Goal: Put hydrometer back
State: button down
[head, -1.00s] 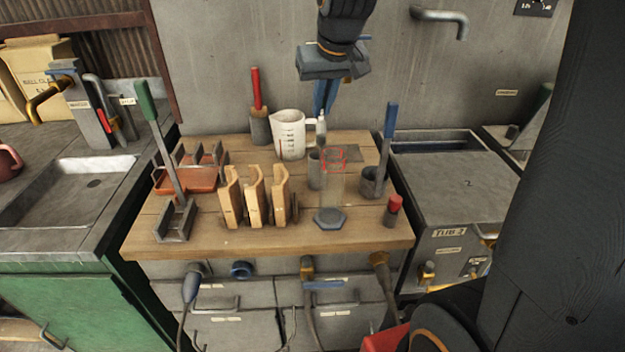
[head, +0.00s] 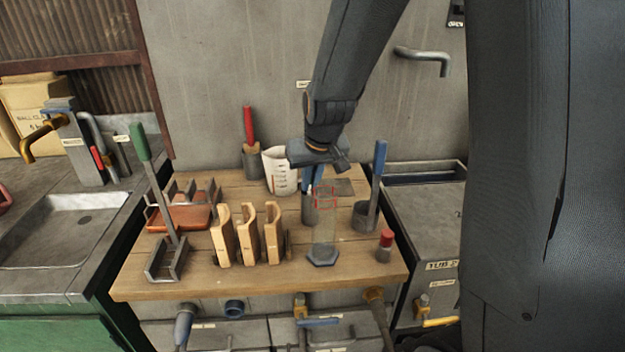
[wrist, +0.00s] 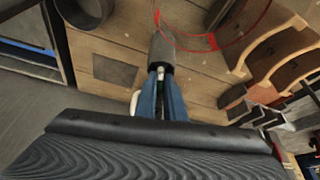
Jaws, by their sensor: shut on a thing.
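My gripper (head: 312,190) points down over the wooden bench, low above a small grey cup (head: 309,212). In the wrist view, its blue fingers (wrist: 160,85) are shut on the thin hydrometer (wrist: 160,73), whose pale part shows between them. The hydrometer lines up with the grey cup (wrist: 162,50); its lower end is hidden, so I cannot tell how deep it is in the cup. A clear cylinder with a grey hexagonal base (head: 323,256) and red markings stands just in front of the cup.
A white measuring jug (head: 279,172) and a grey pot with a red-handled tool (head: 248,125) stand behind. A pot with a blue-handled tool (head: 379,165) is to the right. A red-capped bottle (head: 385,246) and wooden holders (head: 247,238) stand near the front.

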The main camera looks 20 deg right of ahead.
jog(key=shift+f, duration=0.15)
jog(key=shift+s+f+b, duration=0.15)
jog(key=shift+f+b, duration=0.15)
jog(key=shift+f, duration=0.15)
jog(key=c, duration=1.9)
grip_release()
jog(key=shift+f, duration=0.1)
jog(key=shift+o, duration=0.2)
jog(key=shift+r, duration=0.25)
jog(key=v, duration=1.2)
jog(key=shift+r, duration=0.45)
